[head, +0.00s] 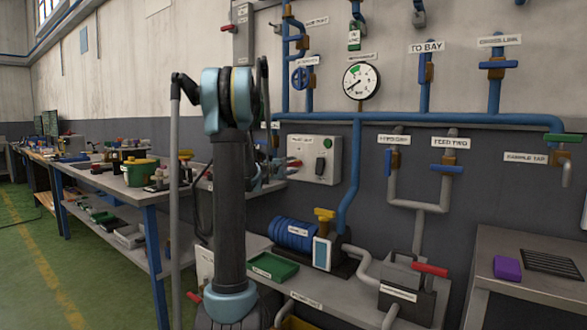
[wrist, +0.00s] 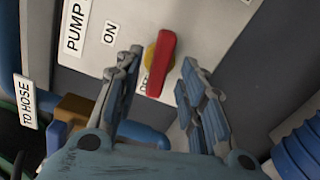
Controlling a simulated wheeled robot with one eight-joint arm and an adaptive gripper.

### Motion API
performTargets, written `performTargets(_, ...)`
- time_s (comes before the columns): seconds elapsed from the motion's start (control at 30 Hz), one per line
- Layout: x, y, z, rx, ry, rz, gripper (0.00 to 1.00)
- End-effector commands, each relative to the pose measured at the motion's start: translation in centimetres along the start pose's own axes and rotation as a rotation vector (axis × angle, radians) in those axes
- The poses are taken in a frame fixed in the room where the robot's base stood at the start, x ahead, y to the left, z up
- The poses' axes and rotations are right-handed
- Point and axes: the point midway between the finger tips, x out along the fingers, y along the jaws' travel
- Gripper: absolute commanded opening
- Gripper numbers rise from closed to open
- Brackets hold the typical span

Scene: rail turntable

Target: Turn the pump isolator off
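The pump isolator is a grey box (head: 322,158) on the wall, with a red handle (head: 294,163) on its left side and a green button. In the wrist view the red handle (wrist: 162,62) sits on a yellow base, lengthwise between my fingers. An "ON" label (wrist: 110,32) is left of it; another label is mostly hidden behind the handle. The "PUMP" plate (wrist: 75,25) is cut off. My gripper (wrist: 160,68) is open, with one finger on each side of the handle and visible gaps. In the head view my arm partly hides the gripper.
Blue pipes run above and right of the box. A blue pump (head: 292,233) and a green tray (head: 272,267) are on the bench below. A "TO HOSE" label (wrist: 26,101) is left in the wrist view. A workbench (head: 120,184) stands left.

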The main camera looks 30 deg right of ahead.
Motion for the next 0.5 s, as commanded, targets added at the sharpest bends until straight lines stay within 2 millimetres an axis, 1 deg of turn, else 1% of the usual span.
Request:
performTargets(0.03,0.9,0.0,0.1,0.000,-0.003,-0.001,0.37)
performTargets(0.2,2.7,0.0,0.0,0.000,-0.001,0.000,0.37)
performTargets(0.33,3.4,0.0,0.1,0.000,-0.002,0.000,0.37)
performTargets(0.5,3.6,0.0,0.1,0.000,-0.001,0.000,0.37)
